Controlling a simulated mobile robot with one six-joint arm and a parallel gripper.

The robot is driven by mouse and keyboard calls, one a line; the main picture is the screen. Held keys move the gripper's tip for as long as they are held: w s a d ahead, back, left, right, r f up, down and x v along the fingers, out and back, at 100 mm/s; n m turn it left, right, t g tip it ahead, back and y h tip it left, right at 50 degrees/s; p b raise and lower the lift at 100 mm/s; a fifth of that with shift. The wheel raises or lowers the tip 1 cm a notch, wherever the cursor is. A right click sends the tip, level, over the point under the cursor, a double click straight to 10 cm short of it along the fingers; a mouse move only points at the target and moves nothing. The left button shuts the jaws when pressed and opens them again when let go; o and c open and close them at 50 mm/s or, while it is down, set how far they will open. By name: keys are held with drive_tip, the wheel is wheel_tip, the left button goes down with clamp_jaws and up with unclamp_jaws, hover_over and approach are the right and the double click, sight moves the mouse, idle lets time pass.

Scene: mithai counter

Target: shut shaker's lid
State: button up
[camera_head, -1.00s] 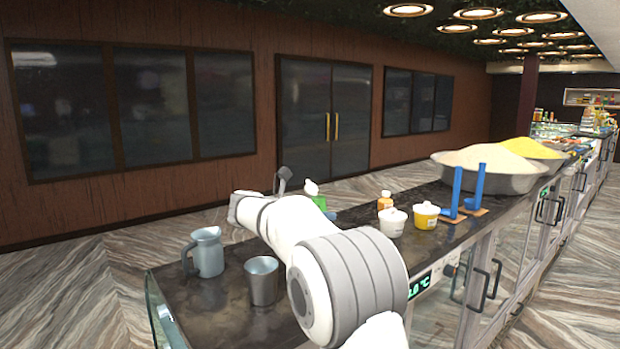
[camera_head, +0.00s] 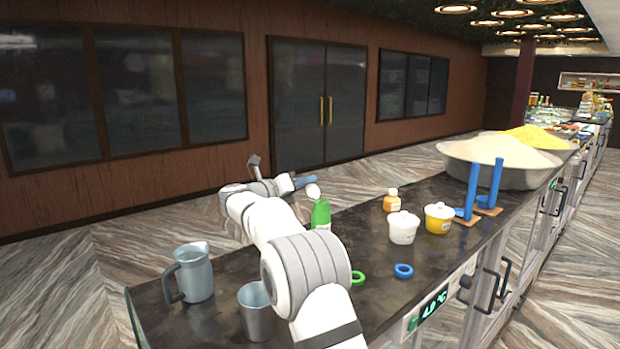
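The shaker (camera_head: 321,214) looks like a green bottle standing upright on the dark counter, just right of my arm. Its white lid (camera_head: 313,192) shows at the top, tilted up toward the left; the hinge is too small to make out. My gripper (camera_head: 281,173) is above and to the left of the shaker, near the counter's far edge. Its two grey fingers look spread apart with nothing between them. The fingers appear apart from the lid, though depth is hard to judge. My arm hides part of the counter left of the shaker.
A metal jug (camera_head: 197,274) and a steel cup (camera_head: 256,314) stand at the near left. An orange bottle (camera_head: 392,203), a white tub (camera_head: 403,229) and a yellow tub (camera_head: 438,219) stand right of the shaker. A green ring (camera_head: 358,278) and a blue ring (camera_head: 403,271) lie in front.

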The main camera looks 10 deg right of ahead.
drive_tip(key=shift+p+x, duration=0.35)
drive_tip(key=shift+x, duration=1.25)
drive_tip(key=shift+f, duration=0.1)
drive_tip(key=shift+c, duration=0.2)
clamp_jaws()
